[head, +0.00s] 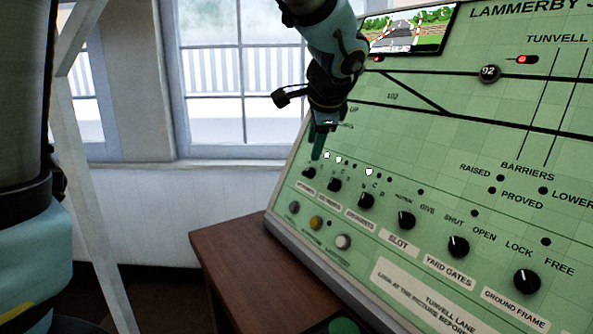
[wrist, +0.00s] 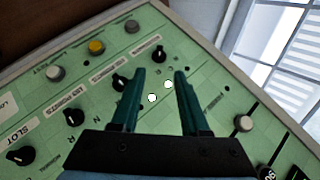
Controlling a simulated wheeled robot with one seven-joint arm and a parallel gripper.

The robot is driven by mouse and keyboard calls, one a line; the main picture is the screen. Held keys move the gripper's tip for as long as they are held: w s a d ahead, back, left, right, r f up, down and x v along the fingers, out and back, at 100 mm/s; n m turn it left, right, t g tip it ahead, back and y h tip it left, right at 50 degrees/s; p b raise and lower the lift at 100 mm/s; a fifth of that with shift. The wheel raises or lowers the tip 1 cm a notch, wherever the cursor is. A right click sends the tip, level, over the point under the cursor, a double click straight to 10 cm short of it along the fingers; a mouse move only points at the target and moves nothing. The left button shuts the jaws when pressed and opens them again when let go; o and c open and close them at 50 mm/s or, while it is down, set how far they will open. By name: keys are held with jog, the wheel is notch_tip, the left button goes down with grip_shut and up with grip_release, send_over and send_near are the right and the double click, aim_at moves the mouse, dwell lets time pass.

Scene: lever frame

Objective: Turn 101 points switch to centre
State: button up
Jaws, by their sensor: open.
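Rotary switches with black knobs run in a row along the lower part of the sloping green panel. The leftmost knob (head: 309,172) is probably the 101 points switch, but its label (head: 305,187) is too small to read. It also shows in the wrist view (wrist: 158,53), just past my fingertips and between their lines. Its pointer direction cannot be told. My gripper (head: 316,156) points down just above this knob in the head view. In the wrist view my gripper (wrist: 158,73) has its two green fingers apart, with nothing held between them.
The second knob (head: 334,184) sits close beside, with a third knob (head: 367,200) further right. Grey, yellow (head: 315,223) and white (head: 343,241) buttons lie below the row. White lamps (wrist: 152,98) glow above the knobs. A brown desk (head: 232,262) and window (head: 240,70) stand left.

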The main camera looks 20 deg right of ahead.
aim_at(309, 169)
jog(key=x, duration=0.9)
jog(key=shift+w+f, duration=0.1)
jog(key=shift+f, duration=0.2)
grip_shut()
